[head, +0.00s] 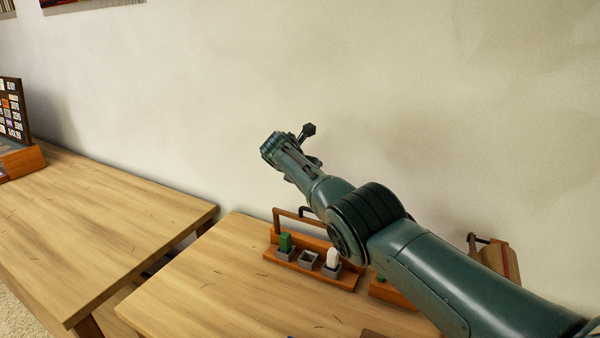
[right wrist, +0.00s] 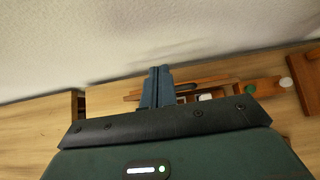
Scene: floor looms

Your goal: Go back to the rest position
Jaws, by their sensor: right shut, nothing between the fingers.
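My right arm reaches in from the lower right in the head view and is raised above the right-hand table (head: 210,285), in front of the wall. In the right wrist view, my right gripper (right wrist: 158,87) has its two blue fingers together with nothing between them. The fingertips cannot be made out clearly in the head view. My left gripper is in neither view.
A wooden rack (head: 314,267) holds a green piece (head: 285,242) and a white piece (head: 333,258), with an empty grey cup (head: 309,259) between them. A second table (head: 100,230) stands left across a gap. My arm hides part of the right-hand table.

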